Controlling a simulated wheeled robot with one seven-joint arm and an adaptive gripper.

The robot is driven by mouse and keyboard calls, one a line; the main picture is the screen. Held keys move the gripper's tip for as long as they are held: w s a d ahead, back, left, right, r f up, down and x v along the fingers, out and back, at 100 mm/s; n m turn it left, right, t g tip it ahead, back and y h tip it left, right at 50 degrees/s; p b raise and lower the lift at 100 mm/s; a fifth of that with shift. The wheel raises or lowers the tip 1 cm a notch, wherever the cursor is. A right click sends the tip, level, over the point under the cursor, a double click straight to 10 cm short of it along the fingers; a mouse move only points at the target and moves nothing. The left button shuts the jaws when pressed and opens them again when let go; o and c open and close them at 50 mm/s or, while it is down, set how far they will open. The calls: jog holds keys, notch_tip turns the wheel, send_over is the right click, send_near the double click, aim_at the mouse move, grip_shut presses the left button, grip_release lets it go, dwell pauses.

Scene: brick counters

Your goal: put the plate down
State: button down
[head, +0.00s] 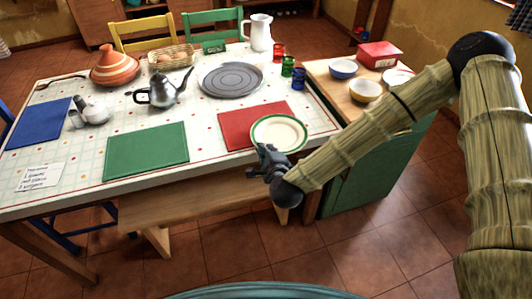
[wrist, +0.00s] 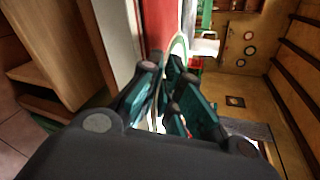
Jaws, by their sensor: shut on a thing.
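A white plate with a green rim (head: 279,133) is in my gripper (head: 268,160) at the front right of the table in the head view. My gripper is shut on the plate's near edge. The plate looks roughly level and overlaps the right part of the red placemat (head: 245,125). I cannot tell whether it touches the mat. In the wrist view the plate (wrist: 180,45) shows edge-on between the fingers (wrist: 168,85).
The table (head: 75,155) also bears a green placemat (head: 146,151), a blue placemat (head: 38,122), a teapot (head: 160,92), a grey round tray (head: 231,80) and coloured cups (head: 288,66). A side counter (head: 338,91) with bowls stands right. A bench (head: 190,205) is in front.

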jog(key=shift+f, duration=0.8)
jog(key=shift+f, duration=0.35)
jog(key=c, duration=1.6)
grip_release()
jog(key=shift+r, duration=0.1)
jog(key=b+v, duration=0.1)
jog(key=v, duration=1.1)
jog(key=shift+r, duration=0.2)
